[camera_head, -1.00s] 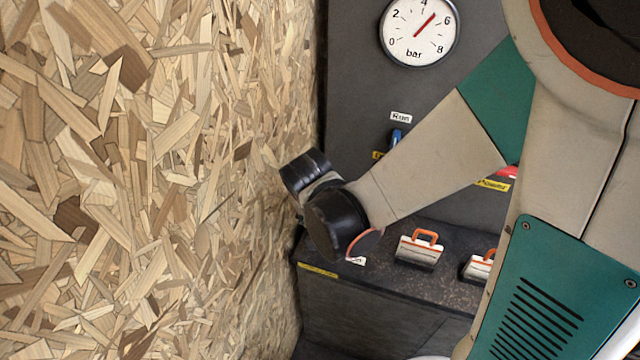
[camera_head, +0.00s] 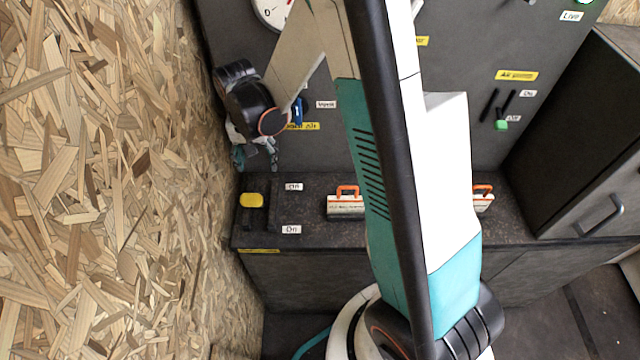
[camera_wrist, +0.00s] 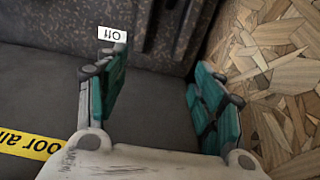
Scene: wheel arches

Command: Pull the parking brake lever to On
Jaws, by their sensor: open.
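The parking brake lever, as I take it, has a yellow knob (camera_head: 251,200) on a dark base at the left end of the bench. The white Off label (camera_head: 293,187) is beside it at the back and the white On label (camera_head: 291,229) nearer the front. The knob sits closer to Off. My gripper (camera_head: 255,156) is above and behind the knob, near the chipboard wall, apart from it. In the wrist view my gripper (camera_wrist: 160,95) is open and empty, its teal fingers spread. The Off label (camera_wrist: 112,34) shows upside down there; the yellow knob is not visible.
The chipboard wall (camera_head: 110,180) stands close on the left, also beside a finger in the wrist view. An orange-handled item (camera_head: 346,204) is on the bench to the right. A blue switch (camera_head: 297,112) is on the back panel. A cabinet (camera_head: 590,150) stands at right.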

